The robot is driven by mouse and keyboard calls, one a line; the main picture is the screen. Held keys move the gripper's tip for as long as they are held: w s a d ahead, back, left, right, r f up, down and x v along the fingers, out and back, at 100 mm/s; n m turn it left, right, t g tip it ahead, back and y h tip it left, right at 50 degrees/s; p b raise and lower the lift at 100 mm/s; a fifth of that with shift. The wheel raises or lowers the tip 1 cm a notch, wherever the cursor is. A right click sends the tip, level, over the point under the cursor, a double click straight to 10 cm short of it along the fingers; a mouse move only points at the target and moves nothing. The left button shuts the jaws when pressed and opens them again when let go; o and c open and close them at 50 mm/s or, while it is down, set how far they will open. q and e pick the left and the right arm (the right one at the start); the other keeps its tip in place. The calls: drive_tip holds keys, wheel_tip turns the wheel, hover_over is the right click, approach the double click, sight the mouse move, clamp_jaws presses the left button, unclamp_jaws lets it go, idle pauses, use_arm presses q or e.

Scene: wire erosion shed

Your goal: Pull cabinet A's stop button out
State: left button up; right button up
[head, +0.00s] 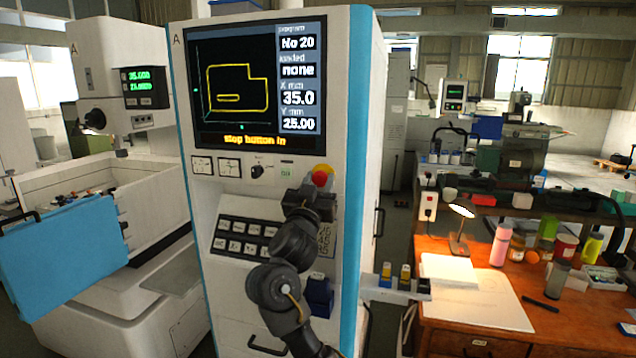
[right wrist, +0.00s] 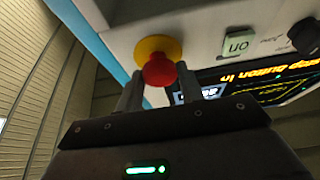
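Cabinet A (head: 279,185) is the tall white cabinet with blue edges and the letter A at its top left. Its screen (head: 258,85) reads "Stop button in". The red stop button (head: 320,177) on a yellow base is on the front below the screen, partly hidden by my right gripper (head: 317,190). In the right wrist view the red button (right wrist: 158,70) shows at and just beyond the tips of my right gripper (right wrist: 158,84). The two fingers are apart, one on each side of it. I cannot tell whether they touch it. My left gripper is not in view.
A green "on" button (right wrist: 238,43) and a black knob (head: 257,172) are beside the stop button. A keypad (head: 247,237) lies below. A wooden bench (head: 470,334) with a lamp and bottles stands right; a machine with a blue panel (head: 65,258) stands left.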

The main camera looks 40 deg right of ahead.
clamp_jaws()
drive_tip(key=shift+s+a+p, duration=0.2)
drive_tip(key=shift+a+p, duration=0.15)
drive_tip(key=shift+p, duration=0.25)
drive_tip(key=shift+s+a, duration=0.1)
drive_tip(key=shift+f, duration=0.15)
drive_tip(key=shift+o, duration=0.9)
unclamp_jaws()
drive_tip(key=o, duration=0.3)
drive_tip(key=shift+s, duration=0.15)
drive_tip(key=shift+o, duration=0.2)
